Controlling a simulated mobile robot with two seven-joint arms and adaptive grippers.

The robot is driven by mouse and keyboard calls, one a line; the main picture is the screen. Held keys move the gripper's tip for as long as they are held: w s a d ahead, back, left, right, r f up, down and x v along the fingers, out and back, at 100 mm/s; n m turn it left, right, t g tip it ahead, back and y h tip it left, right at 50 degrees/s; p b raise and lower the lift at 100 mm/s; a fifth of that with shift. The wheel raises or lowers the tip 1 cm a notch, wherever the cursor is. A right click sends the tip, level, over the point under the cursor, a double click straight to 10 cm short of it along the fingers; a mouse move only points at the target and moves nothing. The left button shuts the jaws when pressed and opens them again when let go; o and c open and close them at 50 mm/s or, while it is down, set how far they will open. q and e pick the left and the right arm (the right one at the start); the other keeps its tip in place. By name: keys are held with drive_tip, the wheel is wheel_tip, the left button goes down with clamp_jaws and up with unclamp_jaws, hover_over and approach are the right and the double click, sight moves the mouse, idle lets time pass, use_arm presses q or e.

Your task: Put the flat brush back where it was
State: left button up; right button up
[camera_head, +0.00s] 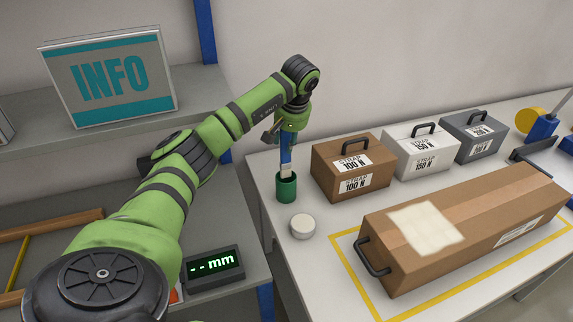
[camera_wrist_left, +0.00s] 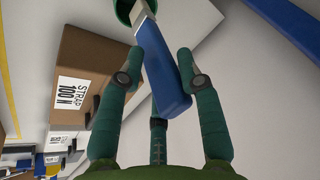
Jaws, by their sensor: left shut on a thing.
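The flat brush (camera_head: 286,157) has a blue handle and a pale lower part. It hangs roughly upright, pale end down, from my left gripper (camera_head: 287,130), which is shut on its handle. The green cup (camera_head: 287,188) stands on the white table directly below. The brush's lower end is at the cup's mouth; I cannot tell how far inside it reaches. In the left wrist view the blue handle (camera_wrist_left: 167,80) lies between the fingers, and its pale end points to the cup (camera_wrist_left: 123,12), only partly visible. My right gripper is not in view.
A round white lid-like object (camera_head: 303,226) sits just in front of the cup. A brown box (camera_head: 330,178) stands close to the cup's right, with white and grey boxes beyond. A long carton (camera_head: 480,225) fills the front right. A display (camera_head: 213,266) is at lower left.

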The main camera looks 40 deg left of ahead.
sight(288, 161)
use_arm(q)
wheel_tip(288, 161, down, 4)
drive_tip(key=shift+r+p, duration=0.25)
drive_tip(key=shift+p, duration=0.2)
wheel_tip(288, 161, down, 3)
drive_tip(key=shift+d+f+p, duration=0.1)
drive_tip(key=shift+f+p, duration=0.1)
drive_tip(key=shift+p, duration=0.4)
drive_tip(key=shift+f, duration=0.45)
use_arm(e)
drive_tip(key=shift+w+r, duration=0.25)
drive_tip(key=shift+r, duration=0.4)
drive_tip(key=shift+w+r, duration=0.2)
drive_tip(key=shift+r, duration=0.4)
use_arm(q)
drive_tip(key=shift+f, duration=0.1)
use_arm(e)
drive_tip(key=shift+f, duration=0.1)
use_arm(q)
drive_tip(key=o, duration=1)
drive_tip(key=shift+o, duration=0.2)
